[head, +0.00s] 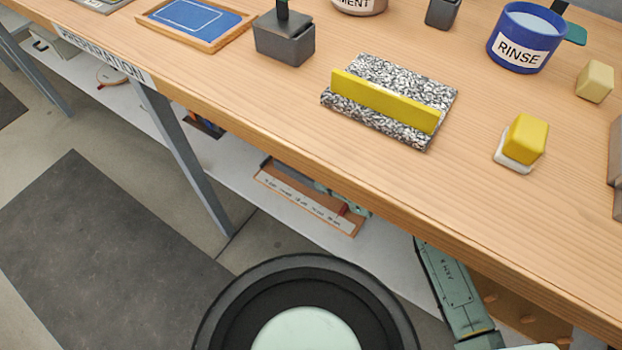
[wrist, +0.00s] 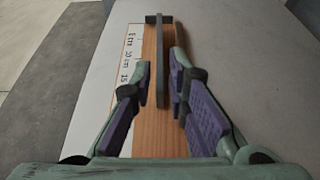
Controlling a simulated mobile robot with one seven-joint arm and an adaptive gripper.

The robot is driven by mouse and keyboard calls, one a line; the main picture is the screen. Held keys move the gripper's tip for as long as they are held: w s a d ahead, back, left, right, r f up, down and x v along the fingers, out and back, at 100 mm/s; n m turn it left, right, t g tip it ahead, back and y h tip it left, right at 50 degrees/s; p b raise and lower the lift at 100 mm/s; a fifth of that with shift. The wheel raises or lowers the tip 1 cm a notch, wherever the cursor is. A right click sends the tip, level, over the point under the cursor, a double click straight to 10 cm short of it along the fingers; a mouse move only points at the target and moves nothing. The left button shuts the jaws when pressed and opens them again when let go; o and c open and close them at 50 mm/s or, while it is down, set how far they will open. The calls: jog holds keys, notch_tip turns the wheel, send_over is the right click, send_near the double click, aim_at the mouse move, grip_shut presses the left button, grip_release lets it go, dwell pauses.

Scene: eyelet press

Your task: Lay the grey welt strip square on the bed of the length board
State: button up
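The length board (head: 298,206), wooden with a white printed scale, lies on the low shelf under the table. In the wrist view its bed (wrist: 152,50) runs away from me, with a dark crosspiece at the far end. A dark grey bar, which looks like the welt strip (wrist: 158,60), runs lengthwise over the bed. I cannot tell whether it rests flat there. My gripper (wrist: 161,78) is open, its purple-padded fingers on either side of the strip with gaps visible. In the head view the table edge hides much of the gripper and board.
The pale shelf (head: 165,120) has free room beside the board. The table front edge (head: 330,185) overhangs it. On the table are a speckled block with a yellow bar (head: 390,100), a blue RINSE tub (head: 525,38) and a grey box (head: 284,40). A table leg (head: 190,160) stands left.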

jog(key=v, duration=0.4)
jog(key=shift+b, duration=0.3)
